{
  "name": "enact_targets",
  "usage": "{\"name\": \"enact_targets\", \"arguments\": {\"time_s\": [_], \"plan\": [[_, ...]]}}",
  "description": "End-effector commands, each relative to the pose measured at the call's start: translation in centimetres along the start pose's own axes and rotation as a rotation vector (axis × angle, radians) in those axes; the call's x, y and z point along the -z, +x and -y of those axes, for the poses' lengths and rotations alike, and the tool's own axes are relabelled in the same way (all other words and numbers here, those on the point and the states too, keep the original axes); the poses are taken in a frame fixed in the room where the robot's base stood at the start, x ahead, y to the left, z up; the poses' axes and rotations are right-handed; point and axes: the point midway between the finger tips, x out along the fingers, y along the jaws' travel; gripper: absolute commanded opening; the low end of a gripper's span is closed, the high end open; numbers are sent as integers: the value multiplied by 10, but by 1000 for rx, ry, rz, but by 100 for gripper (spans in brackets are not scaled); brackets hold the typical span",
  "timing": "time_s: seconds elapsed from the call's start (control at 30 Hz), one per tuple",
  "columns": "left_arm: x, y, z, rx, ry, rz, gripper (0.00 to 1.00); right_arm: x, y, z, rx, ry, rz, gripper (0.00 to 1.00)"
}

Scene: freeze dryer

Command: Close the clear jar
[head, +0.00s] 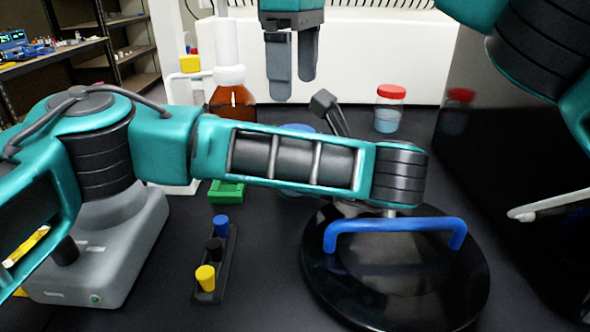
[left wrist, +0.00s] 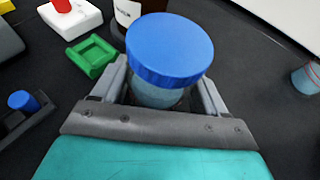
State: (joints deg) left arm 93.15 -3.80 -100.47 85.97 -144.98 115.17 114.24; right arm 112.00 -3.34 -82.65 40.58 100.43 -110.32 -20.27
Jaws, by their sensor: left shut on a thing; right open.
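A clear jar (left wrist: 158,95) with a wide blue lid (left wrist: 170,48) stands between the fingers of my left gripper (left wrist: 163,100) in the left wrist view. The gripper is shut on the jar below the lid. The lid sits on top; whether it is screwed tight I cannot tell. In the head view my left arm hides most of the jar, and only a bit of the blue lid (head: 298,128) shows behind it. My right gripper (head: 293,90) hangs fingers down above and behind the jar, open and empty, apart from the lid.
A red-lidded jar (head: 388,108) stands at the back right. A brown bottle (head: 233,104) and a green holder (head: 226,191) are near the held jar. A black disc (head: 390,285) with a blue handle (head: 395,225) and a small vial rack (head: 228,265) are in front.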

Motion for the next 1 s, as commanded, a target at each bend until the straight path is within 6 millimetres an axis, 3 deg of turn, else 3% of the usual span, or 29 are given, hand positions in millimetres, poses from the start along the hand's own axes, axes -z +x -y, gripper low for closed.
{"name": "enact_targets", "arguments": {"time_s": [0.2,0.37,1.0], "plan": [[0,0,0,1,0,0,1,0,0,0,0,-37,0,89],[0,0,0,1,0,0,0,0,0,0,1,-213,0,89],[0,0,0,1,0,0,0,1,0,1,0,-1411,0,89]]}}
